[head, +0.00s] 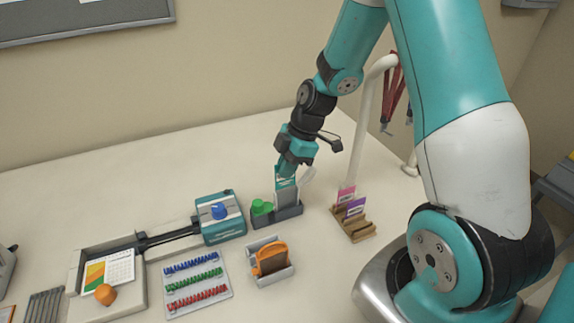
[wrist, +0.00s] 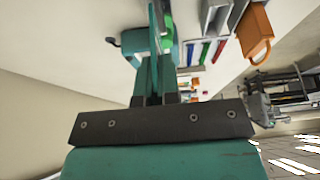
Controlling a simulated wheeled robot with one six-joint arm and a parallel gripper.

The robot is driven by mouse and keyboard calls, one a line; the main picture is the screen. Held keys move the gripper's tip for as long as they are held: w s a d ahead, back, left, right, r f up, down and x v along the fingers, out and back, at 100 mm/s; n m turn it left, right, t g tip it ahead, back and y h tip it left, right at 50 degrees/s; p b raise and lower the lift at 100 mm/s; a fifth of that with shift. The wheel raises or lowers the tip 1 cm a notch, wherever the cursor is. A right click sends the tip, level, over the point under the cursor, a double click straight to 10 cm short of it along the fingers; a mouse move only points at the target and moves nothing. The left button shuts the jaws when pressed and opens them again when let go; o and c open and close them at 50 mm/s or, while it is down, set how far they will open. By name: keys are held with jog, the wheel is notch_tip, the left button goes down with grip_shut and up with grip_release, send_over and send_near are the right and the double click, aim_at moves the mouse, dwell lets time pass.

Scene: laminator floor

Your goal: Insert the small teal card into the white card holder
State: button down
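My gripper (head: 287,176) points down over a dark grey stand (head: 290,213) in the middle of the table. Its teal fingers (wrist: 155,92) are close together in the wrist view, with a thin teal edge between and beyond them, which appears to be the small teal card (wrist: 153,45). In the head view the teal card (head: 285,183) shows just below the fingers, at the top of a pale grey-white card holder (head: 287,197) upright in the stand. A pale flap (head: 308,174) leans out beside it. How deep the card sits in the holder cannot be told.
A green knob (head: 262,207) sits on the stand's left end. A wooden rack (head: 358,230) with pink and purple cards stands right. A teal laminator (head: 220,218) stands left. An orange-handled item in a grey holder (head: 270,262) is in front. The table behind is clear.

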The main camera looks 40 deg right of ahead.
aim_at(287, 184)
jog(key=shift+f+b, duration=1.7)
jog(key=shift+f, duration=0.65)
jog(key=shift+s+f, duration=0.15)
jog(key=shift+f, duration=0.15)
